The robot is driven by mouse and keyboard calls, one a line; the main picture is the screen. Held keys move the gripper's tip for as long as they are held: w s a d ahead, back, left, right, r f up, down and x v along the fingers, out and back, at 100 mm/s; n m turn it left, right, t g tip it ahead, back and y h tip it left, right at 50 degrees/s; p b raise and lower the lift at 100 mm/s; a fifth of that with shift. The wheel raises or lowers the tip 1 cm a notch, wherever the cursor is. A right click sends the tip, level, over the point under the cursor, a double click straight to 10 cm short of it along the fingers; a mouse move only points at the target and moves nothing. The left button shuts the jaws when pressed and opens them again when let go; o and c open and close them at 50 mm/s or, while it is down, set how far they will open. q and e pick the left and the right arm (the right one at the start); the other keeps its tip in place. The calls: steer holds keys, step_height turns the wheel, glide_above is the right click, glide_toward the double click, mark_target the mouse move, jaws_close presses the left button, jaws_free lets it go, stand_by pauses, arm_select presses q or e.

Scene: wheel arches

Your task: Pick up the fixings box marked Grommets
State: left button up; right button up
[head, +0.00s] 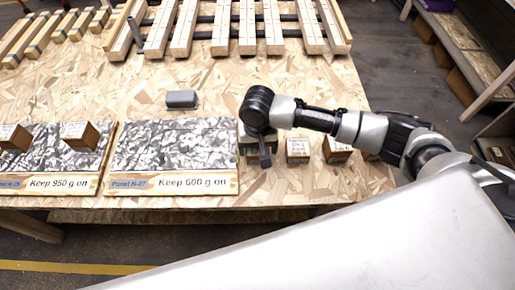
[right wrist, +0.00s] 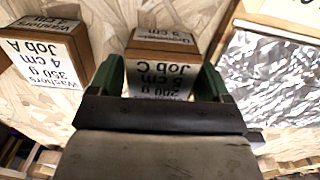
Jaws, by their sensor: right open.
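The Grommets box (right wrist: 163,50) is a small brown box with white labels that read upside down in the right wrist view, with "Job C" on its face. My right gripper (right wrist: 158,80) is open, with one green finger on each side of the box; I cannot tell whether they touch it. My left gripper is not in view.
A Washers box (right wrist: 45,62) marked Job A stands beside it; it also shows in the head view (head: 298,150), with more boxes further right. Panel N-27 (head: 170,145) is bare. Another panel (head: 45,165) bears two boxes. A grey object (head: 181,99) lies behind.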

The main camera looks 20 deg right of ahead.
steer(key=shift+f, duration=0.95)
steer(key=shift+c, duration=0.3)
steer(key=c, duration=0.7)
steer(key=shift+r, duration=0.1)
